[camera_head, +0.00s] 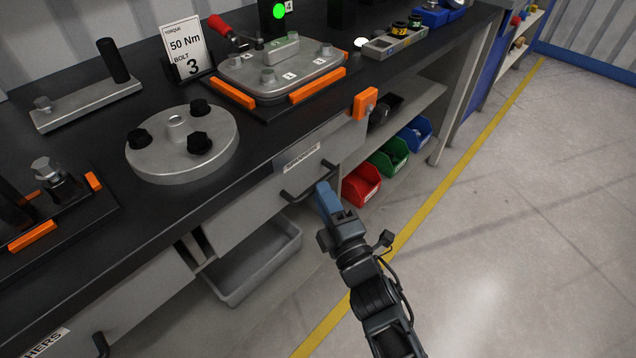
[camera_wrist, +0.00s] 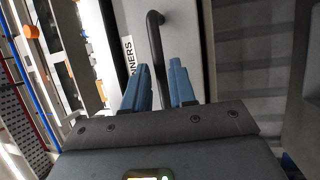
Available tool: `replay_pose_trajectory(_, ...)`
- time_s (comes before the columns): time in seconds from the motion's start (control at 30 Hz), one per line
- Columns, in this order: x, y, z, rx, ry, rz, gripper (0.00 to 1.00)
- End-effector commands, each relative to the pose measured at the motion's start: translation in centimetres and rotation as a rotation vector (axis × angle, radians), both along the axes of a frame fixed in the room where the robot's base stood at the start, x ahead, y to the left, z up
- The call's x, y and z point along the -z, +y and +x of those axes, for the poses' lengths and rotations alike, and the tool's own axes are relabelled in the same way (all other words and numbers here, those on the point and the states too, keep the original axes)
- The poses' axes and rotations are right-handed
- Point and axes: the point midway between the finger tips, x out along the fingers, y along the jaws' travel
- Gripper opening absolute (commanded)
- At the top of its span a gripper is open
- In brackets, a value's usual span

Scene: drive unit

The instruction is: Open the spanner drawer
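The spanner drawer (camera_head: 255,205) is a grey front under the black worktop, with a white label (camera_head: 300,157) whose end reads "NNERS" in the wrist view (camera_wrist: 128,58). Its front looks flush with the bench. A dark bar handle (camera_head: 300,193) crosses the front below the label. My gripper (camera_head: 324,190) is at the right part of this handle. In the wrist view the two blue fingers (camera_wrist: 164,85) stand apart, and the handle (camera_wrist: 155,35) runs down into the gap between them. Whether either finger touches the bar cannot be told.
A grey open bin (camera_head: 255,270) sits below the drawer. Red (camera_head: 361,184), green (camera_head: 390,157) and blue bins stand on the shelf to the right. An orange block (camera_head: 365,103) is at the worktop edge. The floor to the right is clear.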

Motion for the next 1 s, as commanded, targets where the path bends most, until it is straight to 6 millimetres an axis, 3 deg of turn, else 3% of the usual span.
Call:
replay_pose_trajectory(0.23, -0.6, 1.4, 2.5, 0.000, 0.000, 0.001, 0.25)
replay_pose_trajectory(0.6, -0.6, 1.7, 3.0, 0.000, 0.001, 0.002, 0.25)
replay_pose_trajectory(0.9, -0.6, 1.7, 3.0, 0.000, 0.002, 0.001, 0.00)
replay_pose_trajectory(1.0, -0.6, 1.7, 3.0, 0.000, 0.002, 0.001, 0.00)
